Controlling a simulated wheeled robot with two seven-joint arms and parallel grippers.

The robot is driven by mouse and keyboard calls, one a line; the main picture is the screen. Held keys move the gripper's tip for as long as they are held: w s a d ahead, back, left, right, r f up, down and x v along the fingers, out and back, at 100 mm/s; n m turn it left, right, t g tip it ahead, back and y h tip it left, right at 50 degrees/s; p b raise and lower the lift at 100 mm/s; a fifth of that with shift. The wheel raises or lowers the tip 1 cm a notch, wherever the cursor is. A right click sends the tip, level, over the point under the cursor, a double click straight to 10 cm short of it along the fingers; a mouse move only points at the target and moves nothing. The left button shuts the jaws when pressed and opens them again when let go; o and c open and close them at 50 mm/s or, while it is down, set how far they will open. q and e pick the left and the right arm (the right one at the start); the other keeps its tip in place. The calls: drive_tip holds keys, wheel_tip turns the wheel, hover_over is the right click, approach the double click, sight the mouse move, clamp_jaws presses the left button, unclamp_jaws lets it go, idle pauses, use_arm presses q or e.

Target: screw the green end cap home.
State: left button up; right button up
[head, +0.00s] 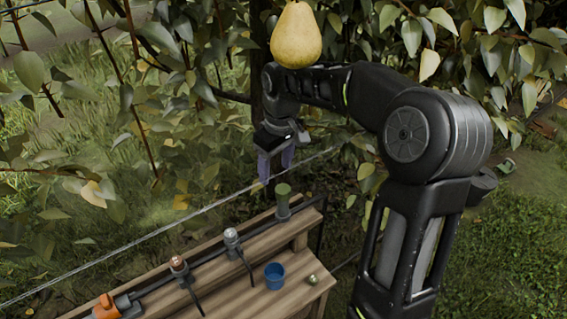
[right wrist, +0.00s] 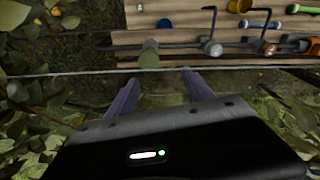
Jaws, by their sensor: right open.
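The green end cap (head: 283,196) is a short upright cylinder at the right end of the dark pipe (head: 205,257) on the wooden bench. It also shows in the right wrist view (right wrist: 149,58), just beyond my fingertips and slightly left of the middle between them. My right gripper (head: 275,166) is open and empty, fingers pointing down, above and behind the cap and apart from it. Its two purple-grey fingers are spread in the right wrist view (right wrist: 160,80). Whether the cap's thread is seated cannot be told. My left gripper is not in view.
Two lever valves (head: 232,240) (head: 180,266) and an orange fitting (head: 107,308) sit along the pipe. A blue cup (head: 274,277) and a small round object (head: 312,280) stand on the lower step. A wire (head: 150,236) crosses behind the bench. A pear (head: 296,36) and leafy branches hang above.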

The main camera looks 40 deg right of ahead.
sight(283, 189)
drive_tip(key=m, duration=0.5)
drive_tip(key=shift+w+f, duration=0.1)
drive_tip(key=shift+w, duration=0.05)
drive_tip(key=m, duration=0.6)
drive_tip(key=shift+d+f+g, duration=0.15)
drive_tip(key=shift+d+g, duration=0.15)
drive_tip(key=shift+d, duration=0.1)
drive_tip(key=m, duration=0.2)
drive_tip(key=d+m, duration=0.1)
drive_tip(key=m, duration=0.2)
drive_tip(key=shift+s, duration=0.2)
drive_tip(key=m, duration=0.5)
drive_tip(key=shift+s, duration=0.1)
drive_tip(key=shift+f+p, duration=0.5)
drive_tip(key=shift+f, duration=3.4)
